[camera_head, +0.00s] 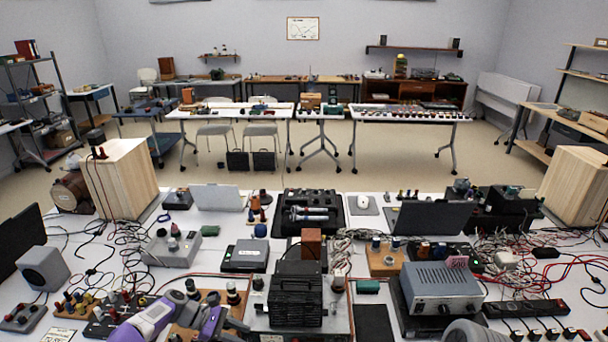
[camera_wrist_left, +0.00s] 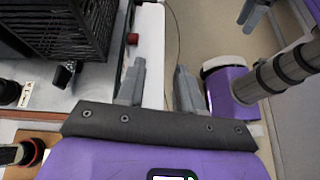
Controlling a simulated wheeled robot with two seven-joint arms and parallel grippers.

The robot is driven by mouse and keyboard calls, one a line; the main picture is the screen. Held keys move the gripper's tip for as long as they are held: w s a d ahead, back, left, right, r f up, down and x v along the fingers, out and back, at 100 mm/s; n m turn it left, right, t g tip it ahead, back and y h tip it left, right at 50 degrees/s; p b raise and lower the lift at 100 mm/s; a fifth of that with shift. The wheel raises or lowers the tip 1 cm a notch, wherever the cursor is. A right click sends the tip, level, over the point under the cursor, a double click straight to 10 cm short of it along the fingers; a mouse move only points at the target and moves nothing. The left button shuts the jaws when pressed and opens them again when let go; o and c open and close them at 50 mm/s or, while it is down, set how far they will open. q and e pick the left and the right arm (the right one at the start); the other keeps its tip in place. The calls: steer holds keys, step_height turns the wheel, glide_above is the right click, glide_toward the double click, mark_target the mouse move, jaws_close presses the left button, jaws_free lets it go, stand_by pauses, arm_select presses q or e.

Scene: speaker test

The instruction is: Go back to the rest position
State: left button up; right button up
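My left gripper (camera_wrist_left: 160,67) shows in the left wrist view with its two grey fingers apart and nothing between them. It is over the table's edge, beside a black ribbed box. In the head view, purple parts of my left arm (camera_head: 150,318) come in at the bottom left, low in front of the table. I cannot make out its fingertips there. The task names no object.
The white table (camera_head: 340,210) is crowded with cables and devices. Near the front stand a black ribbed box (camera_head: 296,300), also in the wrist view (camera_wrist_left: 68,25), and a blue-grey amplifier-like box (camera_head: 440,287). Wooden speaker-like boxes (camera_head: 121,178) (camera_head: 574,187) flank the table. Floor shows beyond it.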

arm_select(q)
steer(key=s+d+f+m+y+b, duration=0.2)
steer(key=s+d+f+m+y, duration=0.15)
steer(key=s+f, duration=0.45)
steer(key=s+d+f+m+y+b, duration=0.25)
steer(key=s+d+f, duration=0.25)
steer(key=f, duration=0.5)
steer(key=s+f+m+y+b, duration=0.1)
steer(key=s+f+m+b, duration=0.1)
steer(key=s, duration=0.6)
steer(key=s+f+m+t+b, duration=0.1)
steer(key=s+f+m, duration=0.1)
steer(key=s+m, duration=0.3)
steer(key=s, duration=0.4)
steer(key=shift+d+f+m+y+b, duration=0.3)
steer(key=shift+f+y+b, duration=0.05)
steer(key=shift+f+y, duration=0.05)
arm_select(e)
step_height(320, 180, down, 8)
steer(key=shift+s, duration=0.4)
arm_select(q)
steer(key=shift+s, duration=0.1)
arm_select(e)
steer(key=shift+f, duration=0.1)
steer(key=shift+c, duration=0.3)
